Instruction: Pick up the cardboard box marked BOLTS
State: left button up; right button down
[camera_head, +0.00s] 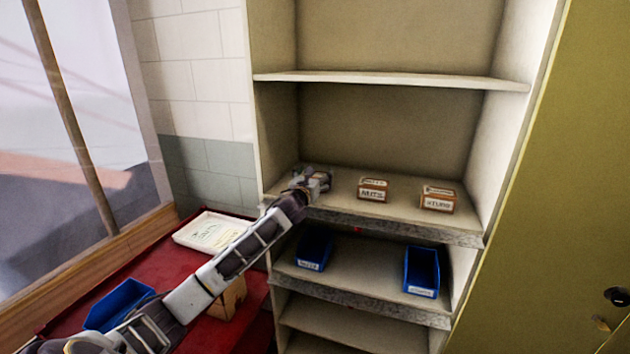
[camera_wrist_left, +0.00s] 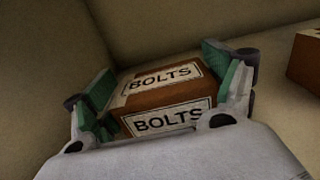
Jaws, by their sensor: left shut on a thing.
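The cardboard box marked BOLTS (camera_wrist_left: 165,95) is brown with white labels on its top and front. In the left wrist view it sits between the two green-padded fingers of my left gripper (camera_wrist_left: 165,90), which is shut on it. In the head view my left gripper (camera_head: 316,180) is at the left end of the middle shelf (camera_head: 335,185), and it largely hides the box there. Whether the box still rests on the shelf is hard to tell. My right gripper is not in view.
A NUTS box (camera_head: 372,189) and another labelled box (camera_head: 438,199) stand to the right on the same shelf. Blue bins (camera_head: 421,271) (camera_head: 314,250) are on the shelf below. A red surface (camera_head: 150,268) at left holds a white tray (camera_head: 212,232) and a blue bin (camera_head: 118,303).

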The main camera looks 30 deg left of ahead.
pick_arm(q)
jog(key=shift+r, duration=0.15)
jog(key=shift+r, duration=4.95)
